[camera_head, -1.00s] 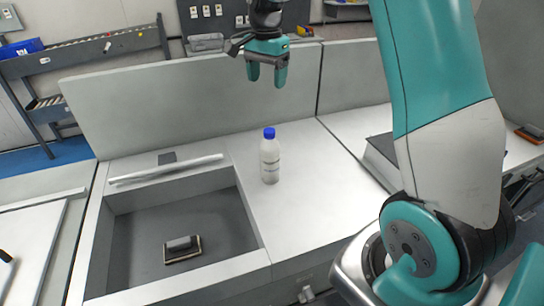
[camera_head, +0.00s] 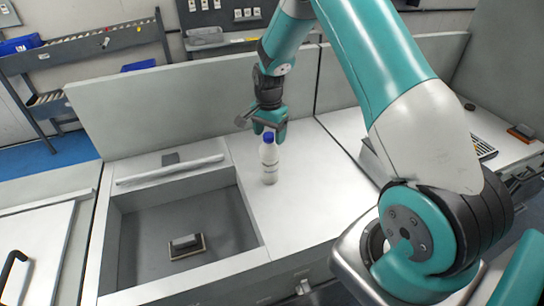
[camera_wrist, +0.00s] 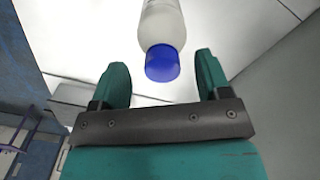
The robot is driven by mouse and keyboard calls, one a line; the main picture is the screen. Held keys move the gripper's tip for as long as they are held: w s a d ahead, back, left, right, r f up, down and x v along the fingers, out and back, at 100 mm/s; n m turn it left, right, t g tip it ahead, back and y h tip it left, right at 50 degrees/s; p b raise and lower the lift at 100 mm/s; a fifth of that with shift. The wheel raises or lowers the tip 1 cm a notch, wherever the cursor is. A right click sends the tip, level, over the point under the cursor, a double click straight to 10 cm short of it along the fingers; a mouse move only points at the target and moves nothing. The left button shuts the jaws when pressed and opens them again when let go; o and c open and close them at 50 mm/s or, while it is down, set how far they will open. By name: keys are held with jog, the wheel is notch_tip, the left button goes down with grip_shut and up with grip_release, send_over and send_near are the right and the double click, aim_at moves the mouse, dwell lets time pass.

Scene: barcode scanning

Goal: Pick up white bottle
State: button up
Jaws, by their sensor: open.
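The white bottle (camera_head: 269,164) with a blue cap stands upright on the white worktop, just right of the recessed basin. My gripper (camera_head: 269,134) is right behind and above the bottle in the head view, fingers pointing down. In the wrist view the bottle (camera_wrist: 163,28) shows its blue cap (camera_wrist: 162,63) toward me, between and just beyond the two teal fingertips of my gripper (camera_wrist: 160,75). The gripper is open, and clear gaps show between the cap and both fingers.
The sunken basin (camera_head: 130,255) left of the bottle holds a small dark block (camera_head: 186,245). A white bar (camera_head: 170,169) lies along its back edge. A grey upright panel (camera_head: 180,108) stands behind the worktop. The worktop (camera_head: 305,205) right of the bottle is clear.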

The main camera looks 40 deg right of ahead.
jog(key=shift+f, duration=0.95)
jog(key=shift+c, duration=0.2)
grip_shut()
jog(key=shift+r, duration=0.1)
